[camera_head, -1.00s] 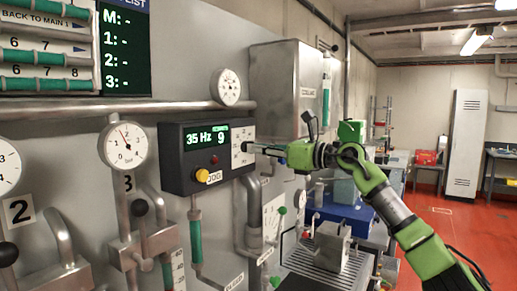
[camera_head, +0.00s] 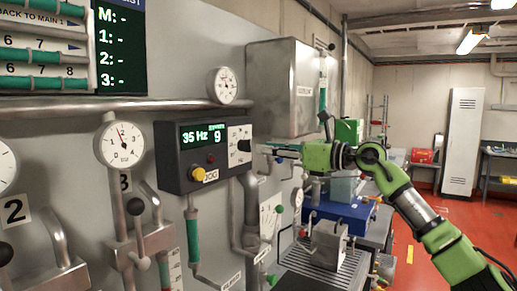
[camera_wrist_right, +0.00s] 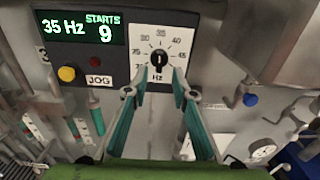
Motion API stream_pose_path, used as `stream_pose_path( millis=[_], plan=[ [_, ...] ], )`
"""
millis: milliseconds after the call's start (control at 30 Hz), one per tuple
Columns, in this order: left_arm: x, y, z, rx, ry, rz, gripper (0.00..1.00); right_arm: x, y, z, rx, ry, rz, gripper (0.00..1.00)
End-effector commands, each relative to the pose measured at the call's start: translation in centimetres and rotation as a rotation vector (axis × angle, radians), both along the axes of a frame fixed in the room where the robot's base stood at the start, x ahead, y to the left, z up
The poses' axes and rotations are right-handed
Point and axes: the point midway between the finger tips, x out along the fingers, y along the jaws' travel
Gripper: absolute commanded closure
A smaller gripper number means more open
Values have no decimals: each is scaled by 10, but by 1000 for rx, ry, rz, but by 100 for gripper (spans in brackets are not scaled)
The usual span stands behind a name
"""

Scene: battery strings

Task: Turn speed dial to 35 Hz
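The speed dial is a black knob (camera_wrist_right: 158,60) on a white scale plate (camera_wrist_right: 171,37), beside a dark control box (camera_head: 205,173). It also shows in the head view (camera_head: 243,145). Its white mark looks upright, toward 35. The green display (camera_wrist_right: 84,30) reads 35 Hz and STARTS 9. My right gripper (camera_wrist_right: 160,84) is open and empty in front of the dial, its two fingers apart. In the head view the right gripper (camera_head: 262,150) stands clear to the right of the knob. My left gripper is not in view.
A yellow JOG button (camera_wrist_right: 66,74) and a red button sit on the box below the display. A grey metal cabinet (camera_head: 285,88) is above right. Pipes and gauges, such as the round gauge (camera_head: 120,144), line the wall. A machine with a blue part (camera_head: 340,213) stands below my right arm.

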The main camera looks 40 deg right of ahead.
Motion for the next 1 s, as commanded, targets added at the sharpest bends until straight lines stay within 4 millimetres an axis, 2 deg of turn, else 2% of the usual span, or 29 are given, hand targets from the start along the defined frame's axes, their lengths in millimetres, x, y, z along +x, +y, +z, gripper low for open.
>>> stream_pose_path(
  millis=[100,300,1000],
  plan=[
    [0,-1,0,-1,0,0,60,-13,-7,-2,-2,5,-2,76],
    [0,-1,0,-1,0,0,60,-23,-9,-1,-1,2,0,76],
    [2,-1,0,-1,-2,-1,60,-24,-10,0,-1,0,1,76]
  ],
)
